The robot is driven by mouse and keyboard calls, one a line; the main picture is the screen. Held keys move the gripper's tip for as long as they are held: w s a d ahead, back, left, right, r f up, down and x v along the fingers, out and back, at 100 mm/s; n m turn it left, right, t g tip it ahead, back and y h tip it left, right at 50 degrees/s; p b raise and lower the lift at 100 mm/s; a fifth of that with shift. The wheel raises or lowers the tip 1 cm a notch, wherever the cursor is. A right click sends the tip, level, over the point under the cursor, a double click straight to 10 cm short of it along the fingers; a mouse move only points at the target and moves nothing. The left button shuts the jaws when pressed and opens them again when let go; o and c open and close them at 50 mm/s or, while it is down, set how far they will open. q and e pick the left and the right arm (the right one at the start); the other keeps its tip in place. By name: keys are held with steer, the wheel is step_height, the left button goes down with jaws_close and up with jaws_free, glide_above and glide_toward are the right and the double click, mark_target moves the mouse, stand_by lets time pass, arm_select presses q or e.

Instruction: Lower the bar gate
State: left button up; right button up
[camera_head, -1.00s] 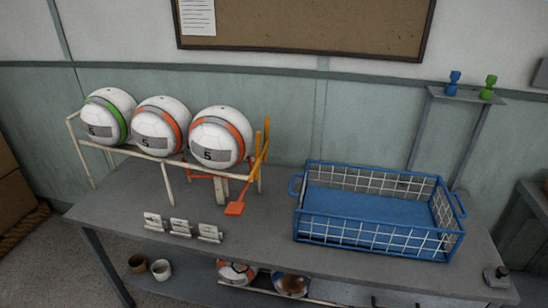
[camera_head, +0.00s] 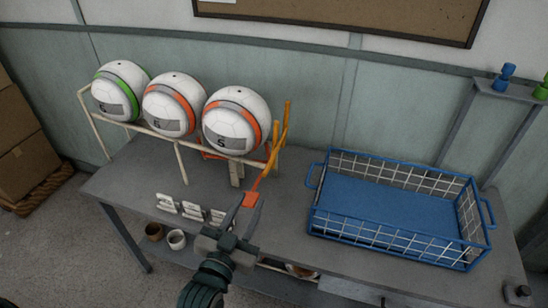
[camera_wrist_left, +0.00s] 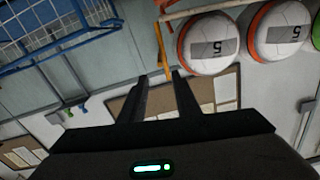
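The bar gate is the yellow-orange bar (camera_head: 283,128) at the right end of the cream ball rack (camera_head: 181,158). It stands raised and steeply tilted beside the rightmost ball (camera_head: 228,135). A red-orange paddle (camera_head: 250,198) sits at its lower end. My left gripper (camera_head: 247,207) is open and empty, just in front of the paddle, its fingers overlapping it in the head view; I cannot tell whether they touch. In the left wrist view, the orange bar (camera_wrist_left: 160,45) shows beyond the spread fingers (camera_wrist_left: 160,77). My right gripper is not in view.
Three white balls with green or orange bands rest on the rack. A blue wire basket (camera_head: 395,205) stands right on the grey table (camera_head: 130,180). Small white cards (camera_head: 190,208) stand left of my gripper. Cups (camera_head: 176,239) are on the lower shelf. Table space between rack and basket is clear.

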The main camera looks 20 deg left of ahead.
mark_target(271, 158)
arm_select(q)
steer(key=shift+w, duration=0.2)
steer(key=w+p, duration=0.1)
steer(key=w, duration=0.4)
steer(key=w+p, duration=0.1)
steer(key=w, duration=0.4)
steer(key=w+p, duration=0.2)
steer(key=w, duration=0.3)
steer(key=shift+w+d, duration=0.25)
steer(key=shift+w, duration=0.85)
steer(key=shift+f, duration=0.1)
jaws_close()
